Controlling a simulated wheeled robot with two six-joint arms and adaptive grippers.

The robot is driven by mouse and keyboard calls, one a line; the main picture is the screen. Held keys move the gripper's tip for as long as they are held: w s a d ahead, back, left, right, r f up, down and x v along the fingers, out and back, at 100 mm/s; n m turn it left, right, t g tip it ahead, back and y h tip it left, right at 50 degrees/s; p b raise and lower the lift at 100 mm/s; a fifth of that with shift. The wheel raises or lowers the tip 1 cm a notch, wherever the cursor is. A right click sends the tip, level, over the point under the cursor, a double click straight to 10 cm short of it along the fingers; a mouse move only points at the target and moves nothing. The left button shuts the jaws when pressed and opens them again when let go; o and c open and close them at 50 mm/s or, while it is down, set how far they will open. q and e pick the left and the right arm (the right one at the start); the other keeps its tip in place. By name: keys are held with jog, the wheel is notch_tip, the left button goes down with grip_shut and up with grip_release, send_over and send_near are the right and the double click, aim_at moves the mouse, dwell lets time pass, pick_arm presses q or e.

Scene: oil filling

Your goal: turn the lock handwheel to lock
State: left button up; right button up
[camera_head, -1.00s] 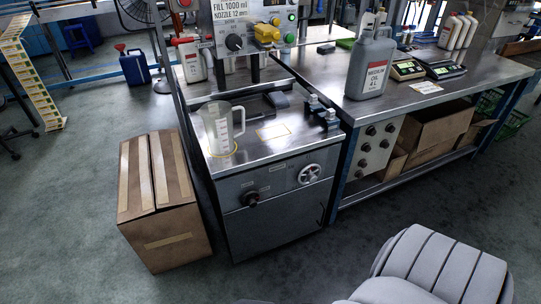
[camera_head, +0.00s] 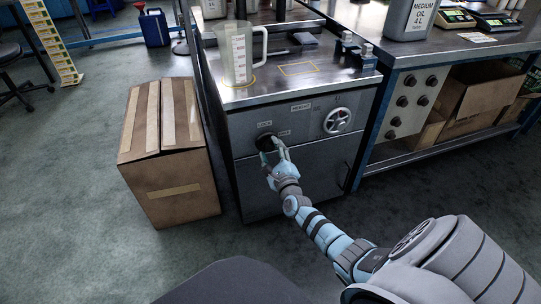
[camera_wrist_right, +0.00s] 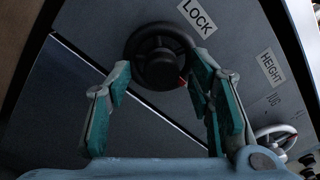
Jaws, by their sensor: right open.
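The black lock handwheel (camera_head: 265,142) sits on the front panel of the grey cabinet (camera_head: 295,150), below a LOCK label (camera_head: 264,124). It also shows in the right wrist view (camera_wrist_right: 160,57) as a dark round wheel with a small red mark at its lower right edge. My right gripper (camera_head: 276,152) is at the handwheel, its fingers spread. In the right wrist view its teal-padded fingers (camera_wrist_right: 158,98) are apart, with the wheel beyond and between their tips. I cannot tell whether a fingertip touches the rim. My left gripper is not in view.
A silver height handwheel (camera_head: 337,120) is on the same panel to the right. A clear measuring jug (camera_head: 238,58) stands on the cabinet top. A cardboard box (camera_head: 170,150) stands on the floor left of the cabinet. A workbench (camera_head: 440,55) adjoins on the right.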

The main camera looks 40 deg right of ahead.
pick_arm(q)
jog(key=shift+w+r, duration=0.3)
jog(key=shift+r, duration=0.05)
pick_arm(e)
jog(key=shift+w+d, duration=0.15)
jog(key=shift+w, duration=0.25)
jog(key=shift+c, duration=0.3)
grip_shut()
